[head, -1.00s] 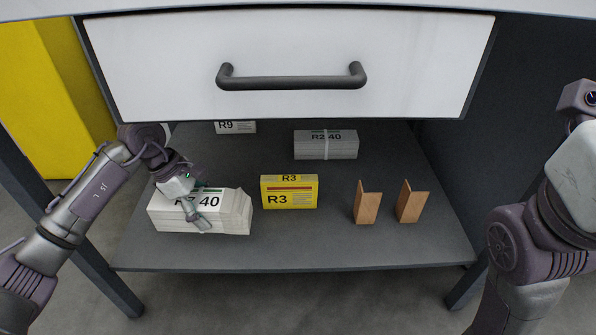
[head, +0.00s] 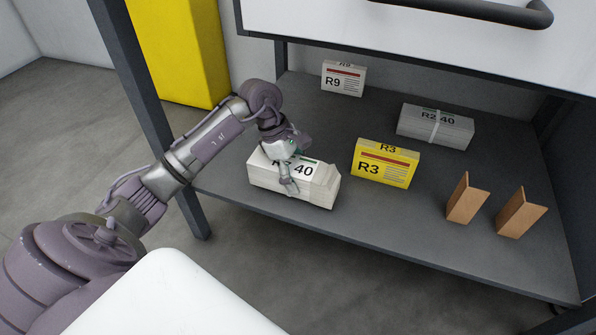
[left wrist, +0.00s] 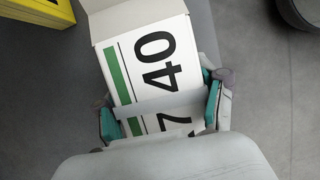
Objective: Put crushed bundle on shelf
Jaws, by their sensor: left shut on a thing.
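The white bundle marked 40 (head: 322,184), with a bent, uneven right end, is at the front left of the grey lower shelf (head: 400,235). I cannot tell whether it rests on the shelf or hangs just above it. My left gripper (head: 289,183) is shut on this bundle from above. In the left wrist view the bundle (left wrist: 150,62), with its green stripe and a pale strap, sits between the two teal-padded fingers (left wrist: 160,108). My right gripper is out of view.
A yellow R3 box (head: 385,165) stands just right of the bundle. A strapped R2 40 bundle (head: 436,127) and an R9 box (head: 343,78) are farther back. A white drawer (head: 400,30) overhangs the shelf; a dark post (head: 150,100) is left.

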